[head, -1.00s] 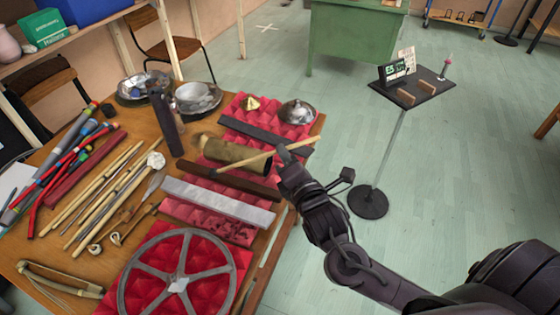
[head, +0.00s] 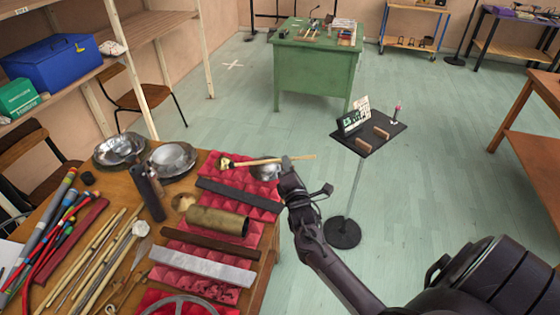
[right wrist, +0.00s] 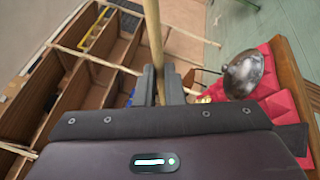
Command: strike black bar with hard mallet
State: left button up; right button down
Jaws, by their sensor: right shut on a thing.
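The black bar (head: 238,194) lies across red foam on the wooden table, in the head view. My right gripper (head: 287,161) is shut on the wooden shaft of the mallet (head: 303,157), beyond the bar's right end. The shaft points left, over the silver dome, and its far end overlaps the small brass bell, so the mallet's head is hard to make out. In the right wrist view the shaft (right wrist: 154,35) runs away between the fingers (right wrist: 160,85). The mallet appears raised and apart from the bar. My left gripper is not in view.
A silver dome (head: 266,172) and brass bell (head: 225,162) sit behind the bar. A brass tube (head: 218,221), a brown bar (head: 210,243) and a pale metal bar (head: 203,264) lie in front. A small stand (head: 368,139) is at right, with open floor around it.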

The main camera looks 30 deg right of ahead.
dwell(0.3)
notch_tip(320, 180, down, 5)
jog(key=b, duration=0.3)
dwell(0.3)
jog(key=shift+f, duration=0.1)
